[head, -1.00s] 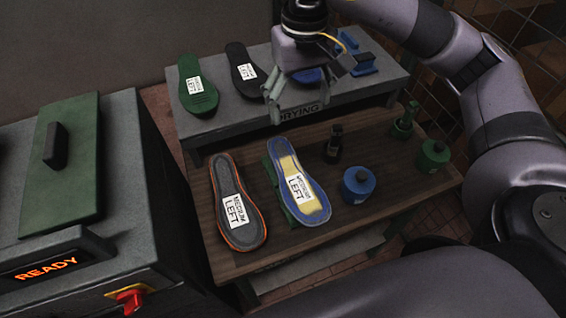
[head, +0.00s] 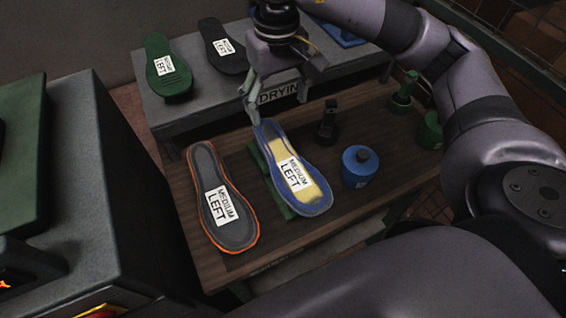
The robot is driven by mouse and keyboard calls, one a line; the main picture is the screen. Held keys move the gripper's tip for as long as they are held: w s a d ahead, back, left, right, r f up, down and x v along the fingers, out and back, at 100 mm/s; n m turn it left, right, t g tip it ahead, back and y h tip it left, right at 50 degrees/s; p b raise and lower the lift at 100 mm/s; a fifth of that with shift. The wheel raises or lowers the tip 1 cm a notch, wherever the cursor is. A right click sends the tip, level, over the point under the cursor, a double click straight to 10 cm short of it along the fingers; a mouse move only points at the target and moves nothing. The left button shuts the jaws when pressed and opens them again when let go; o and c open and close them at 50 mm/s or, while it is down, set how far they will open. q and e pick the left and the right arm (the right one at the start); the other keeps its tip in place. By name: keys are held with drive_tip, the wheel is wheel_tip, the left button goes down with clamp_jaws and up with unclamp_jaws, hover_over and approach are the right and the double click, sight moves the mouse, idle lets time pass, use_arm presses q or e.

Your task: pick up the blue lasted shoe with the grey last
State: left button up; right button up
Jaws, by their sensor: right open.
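A blue-rimmed, shoe-shaped piece (head: 314,209) with a pale yellow middle and a "MEDIUM LEFT" label lies on a green support on the wooden bench. No grey last shows plainly in it. A grey shoe-shaped piece with an orange rim (head: 234,235), also labelled "MEDIUM LEFT", lies to its left. My right gripper (head: 277,108) is open and points down at the far, narrow end of the blue piece. One finger looks close to that end; I cannot tell whether it touches. Nothing shows between the fingers. My left gripper is not in view.
A grey "DRYING" rack (head: 190,112) behind holds a green sole (head: 170,83) and a black sole (head: 220,60). A blue bottle (head: 358,167), a black tool (head: 327,122) and green items (head: 403,92) stand to the right. A grey machine (head: 95,190) stands at left.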

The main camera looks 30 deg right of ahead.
sight(279, 147)
wheel_tip(279, 147, down, 10)
drive_tip(key=p, duration=0.2)
drive_tip(key=shift+s+f+p, duration=0.1)
drive_tip(key=shift+f+p, duration=0.1)
drive_tip(key=shift+p, duration=0.1)
drive_tip(key=shift+f+p, duration=0.4)
drive_tip(key=shift+f, duration=0.15)
wheel_tip(279, 147, down, 4)
drive_tip(key=shift+r+p, duration=0.2)
drive_tip(key=shift+p, duration=0.65)
drive_tip(key=shift+f, duration=0.45)
drive_tip(key=shift+w+r, duration=0.1)
drive_tip(key=shift+w, duration=0.1)
drive_tip(key=c, duration=1.5)
